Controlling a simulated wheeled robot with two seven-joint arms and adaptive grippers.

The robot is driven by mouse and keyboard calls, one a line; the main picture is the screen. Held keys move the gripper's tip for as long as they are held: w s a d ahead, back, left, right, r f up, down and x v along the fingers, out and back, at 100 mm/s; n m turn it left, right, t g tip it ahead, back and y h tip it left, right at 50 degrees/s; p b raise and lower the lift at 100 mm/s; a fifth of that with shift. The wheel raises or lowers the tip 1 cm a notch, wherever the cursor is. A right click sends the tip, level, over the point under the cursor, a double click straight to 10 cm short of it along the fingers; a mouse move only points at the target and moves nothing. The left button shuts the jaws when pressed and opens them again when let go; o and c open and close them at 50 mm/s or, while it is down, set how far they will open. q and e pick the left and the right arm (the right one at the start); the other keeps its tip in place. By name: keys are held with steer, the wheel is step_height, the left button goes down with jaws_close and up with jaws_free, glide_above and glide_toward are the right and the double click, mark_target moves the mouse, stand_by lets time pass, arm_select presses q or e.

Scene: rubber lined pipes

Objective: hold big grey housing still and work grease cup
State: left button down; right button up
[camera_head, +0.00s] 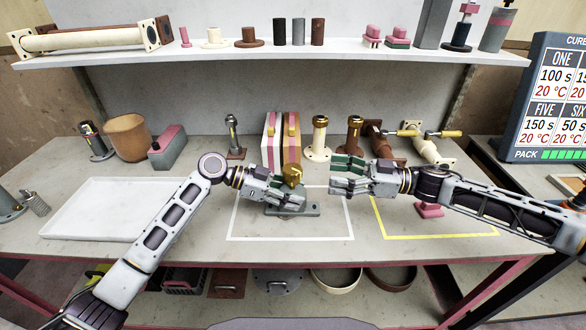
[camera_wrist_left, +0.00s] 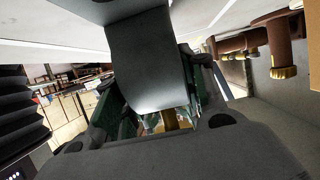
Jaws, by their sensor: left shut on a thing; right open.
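The big grey housing (camera_head: 312,209) stands inside the white outline on the bench, its flat base showing under my left gripper. The brass grease cup (camera_head: 292,174) sits on top of it. My left gripper (camera_head: 294,195) comes from the left and is shut on the housing below the cup; its fingers hide much of the body. In the left wrist view a grey surface (camera_wrist_left: 143,65) fills the middle between green finger pads, with a brass-coloured part (camera_wrist_left: 171,119) below it. My right gripper (camera_head: 336,175) is open and empty, just right of the cup and apart from it.
A white tray (camera_head: 105,208) lies empty on the left. A yellow outline (camera_head: 440,236) is on the right, with a pink part (camera_head: 429,210) under my right arm. Pink-and-cream boxes (camera_head: 281,140) and several pipe fittings stand behind. A shelf (camera_head: 270,60) runs above.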

mark_target(293, 168)
steer(key=shift+w+a, duration=0.35)
steer(key=shift+a, duration=1.55)
steer(key=shift+w+a, duration=0.3)
steer(key=shift+a, duration=1.55)
steer(key=shift+w+a, duration=0.35)
steer(key=shift+a, duration=1.55)
steer(key=c, duration=1)
